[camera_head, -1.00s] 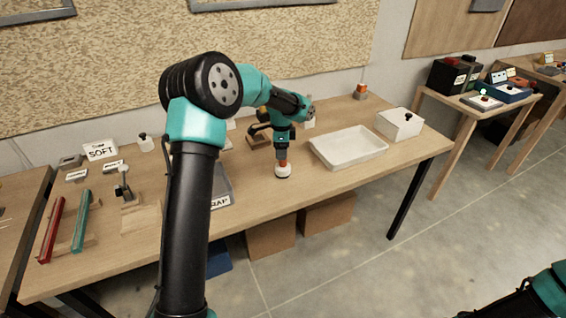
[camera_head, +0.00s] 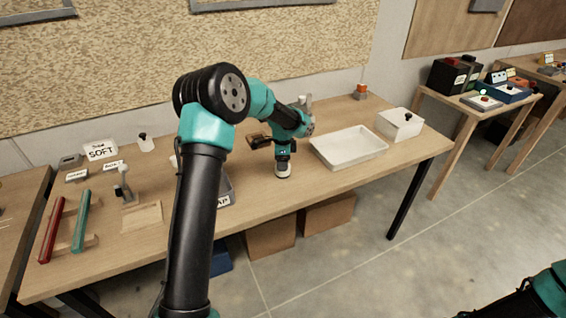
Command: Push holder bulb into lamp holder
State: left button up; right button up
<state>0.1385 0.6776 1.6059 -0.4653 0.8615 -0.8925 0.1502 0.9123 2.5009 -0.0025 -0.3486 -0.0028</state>
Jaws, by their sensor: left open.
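A small round white piece (camera_head: 283,171) stands on the wooden table (camera_head: 335,180), left of the white tray, and looks like the lamp holder. My left gripper (camera_head: 283,165) points straight down over it, very close above or around its top. The gripper is open. It hides whatever is on top of the white piece, so I cannot see the bulb or tell whether it is seated. Only a teal and black part of my right arm shows in the lower right corner; its gripper is out of view.
A white tray (camera_head: 320,153) and a white box with a black knob (camera_head: 400,124) stand to the right. An orange-topped piece (camera_head: 361,91) is at the back. A grey bin (camera_head: 226,190) is partly behind my left arm. Red (camera_head: 52,230) and teal (camera_head: 81,222) bars lie at left.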

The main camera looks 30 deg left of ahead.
dwell(0.4)
pick_arm(q)
jog(key=c, duration=1)
jog(key=shift+r, duration=0.1)
jog(key=shift+r, duration=0.45)
notch_tip(320, 180, up, 3)
jog(key=shift+f, duration=0.15)
jog(key=s+d, duration=0.2)
jog(key=s, duration=0.2)
jog(key=s+d, duration=0.3)
jog(key=s, duration=0.2)
jog(key=s+d+r, duration=0.1)
jog(key=s+d, duration=0.2)
jog(key=s, duration=0.1)
jog(key=shift+s+d+r, duration=0.1)
jog(key=shift+s+d, duration=0.1)
jog(key=shift+s, duration=0.15)
